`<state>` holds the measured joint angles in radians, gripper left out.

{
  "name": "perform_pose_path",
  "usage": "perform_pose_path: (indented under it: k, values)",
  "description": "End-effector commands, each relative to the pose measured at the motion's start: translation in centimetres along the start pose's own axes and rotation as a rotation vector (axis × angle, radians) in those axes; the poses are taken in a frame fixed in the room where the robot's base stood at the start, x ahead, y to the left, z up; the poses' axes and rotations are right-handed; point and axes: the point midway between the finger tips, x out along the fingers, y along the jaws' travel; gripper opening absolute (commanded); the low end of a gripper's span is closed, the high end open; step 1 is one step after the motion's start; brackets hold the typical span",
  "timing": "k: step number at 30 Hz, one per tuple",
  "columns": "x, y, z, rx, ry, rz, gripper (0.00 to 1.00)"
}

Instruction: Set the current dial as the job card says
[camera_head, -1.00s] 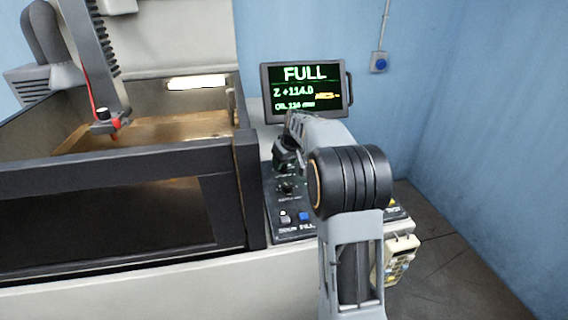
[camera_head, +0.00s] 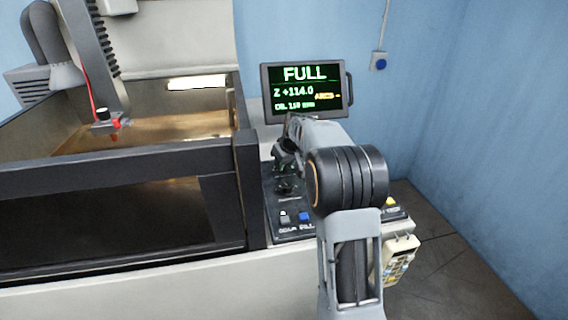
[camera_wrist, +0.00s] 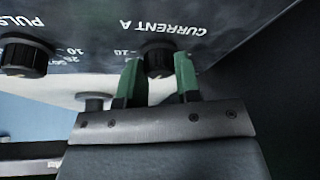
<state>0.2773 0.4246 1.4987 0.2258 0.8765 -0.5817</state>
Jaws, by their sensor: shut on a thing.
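The current dial (camera_wrist: 158,58) is a black knob under the "CURRENT A" label, upside down in the wrist view. My gripper (camera_wrist: 158,80) has its two green fingers on either side of this knob and is shut on it. In the head view my gripper (camera_head: 284,160) is at the upper part of the control panel (camera_head: 268,205), partly hidden by my arm. The dial's pointer and exact setting cannot be read. I cannot make out a job card in these views.
A second black knob (camera_wrist: 25,58) under a "PULSE" label sits beside the dial. A monitor (camera_head: 305,90) reads "FULL" and "Z +114.0" above the panel. A blue button (camera_head: 304,216) is low on the panel. The tank (camera_head: 110,165) stands left. A keyed handset (camera_head: 401,262) hangs at the right.

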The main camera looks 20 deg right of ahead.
Motion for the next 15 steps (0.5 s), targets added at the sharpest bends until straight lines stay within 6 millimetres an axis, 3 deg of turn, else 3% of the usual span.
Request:
perform_pose_path:
  k: [8, 15]
  values:
    - [-0.07, -0.09, -0.04, 0.036, 0.0, 0.014, 0.07]
    - [-0.09, -0.17, -0.07, 0.171, -0.001, 0.07, 0.07]
